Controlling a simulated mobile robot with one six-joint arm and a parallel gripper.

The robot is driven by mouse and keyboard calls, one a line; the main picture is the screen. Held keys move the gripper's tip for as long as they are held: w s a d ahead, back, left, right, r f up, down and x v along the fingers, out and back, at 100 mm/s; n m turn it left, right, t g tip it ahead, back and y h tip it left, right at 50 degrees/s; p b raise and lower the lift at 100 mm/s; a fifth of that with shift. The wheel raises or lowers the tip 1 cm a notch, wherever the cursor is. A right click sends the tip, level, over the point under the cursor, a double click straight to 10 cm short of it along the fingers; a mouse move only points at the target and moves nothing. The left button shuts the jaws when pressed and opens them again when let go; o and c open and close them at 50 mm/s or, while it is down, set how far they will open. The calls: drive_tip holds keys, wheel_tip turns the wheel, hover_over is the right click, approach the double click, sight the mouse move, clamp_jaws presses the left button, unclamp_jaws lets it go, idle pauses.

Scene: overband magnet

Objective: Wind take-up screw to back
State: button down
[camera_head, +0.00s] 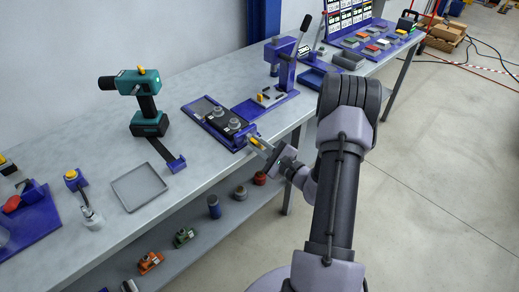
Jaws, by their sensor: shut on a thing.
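A blue fixture (192,116) lies on the bench near its front edge. It carries a dark plate with two round grey knobs (234,123) on top. My gripper (259,145) reaches in from the right at the fixture's front end. It is shut on a small part there, which I take to be the take-up screw. The fingers hide most of the screw, so its turn position cannot be told. A yellow piece shows at the fingers.
A blue lever press (285,66) stands just behind the fixture. A teal drill-like tool (148,108) and an empty grey tray (139,186) are to the left. A lower shelf (209,229) holds several small parts.

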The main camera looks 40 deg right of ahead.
drive_tip(key=shift+n, duration=0.6)
drive_tip(key=shift+n, duration=0.6)
drive_tip(key=n, duration=0.3)
drive_tip(key=shift+n, duration=0.3)
drive_tip(key=shift+n, duration=0.7)
drive_tip(key=n, duration=0.3)
